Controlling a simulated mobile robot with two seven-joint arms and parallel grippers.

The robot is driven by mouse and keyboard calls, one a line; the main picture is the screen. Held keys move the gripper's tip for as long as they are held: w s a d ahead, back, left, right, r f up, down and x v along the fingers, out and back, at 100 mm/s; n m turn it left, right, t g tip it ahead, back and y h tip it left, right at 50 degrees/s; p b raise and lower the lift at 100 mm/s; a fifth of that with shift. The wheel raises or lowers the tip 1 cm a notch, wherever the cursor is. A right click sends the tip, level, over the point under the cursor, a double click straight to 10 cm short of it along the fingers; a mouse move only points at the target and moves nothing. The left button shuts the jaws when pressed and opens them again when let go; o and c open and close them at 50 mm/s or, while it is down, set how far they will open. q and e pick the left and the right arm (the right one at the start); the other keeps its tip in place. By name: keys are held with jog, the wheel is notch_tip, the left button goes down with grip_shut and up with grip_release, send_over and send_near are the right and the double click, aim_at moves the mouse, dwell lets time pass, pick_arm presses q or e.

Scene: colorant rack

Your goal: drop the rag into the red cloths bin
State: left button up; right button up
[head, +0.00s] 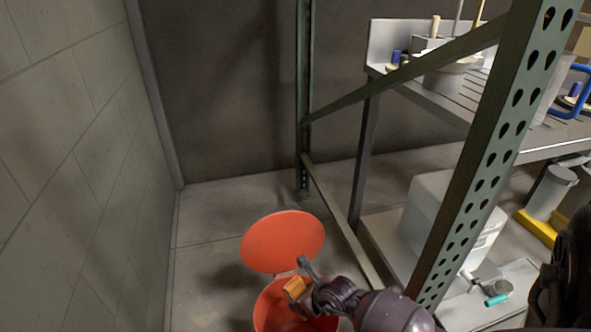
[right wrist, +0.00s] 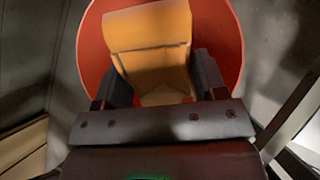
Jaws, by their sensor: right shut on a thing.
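The rag (head: 293,288) is a small orange cloth. My right gripper (head: 305,287) is shut on it and holds it above the mouth of the red cloths bin (head: 268,312) in the head view. The bin's round red lid (head: 283,241) stands open behind it. In the right wrist view the rag (right wrist: 150,45) sits between the two dark fingers of my right gripper (right wrist: 160,80), with a round red surface (right wrist: 228,45) behind it. The gripper and forearm hide part of the bin's mouth. My left gripper is not in view.
A grey wall (head: 70,170) rises on the left. A green metal rack (head: 490,150) stands close on the right, with a white container (head: 425,215) low down and a bucket (head: 448,78) on its shelf. Bare floor (head: 215,220) lies left of the bin.

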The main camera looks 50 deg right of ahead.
jog(key=o, duration=1)
jog(key=shift+o, duration=0.2)
jog(key=shift+s+r+p, duration=0.2)
jog(key=shift+r+p, duration=0.1)
jog(key=shift+r, duration=0.1)
pick_arm(q)
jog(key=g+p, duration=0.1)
jog(key=p, duration=0.3)
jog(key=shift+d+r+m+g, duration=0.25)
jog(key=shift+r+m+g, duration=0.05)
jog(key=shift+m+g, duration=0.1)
pick_arm(e)
jog(key=v, duration=1)
jog(key=shift+f, duration=0.1)
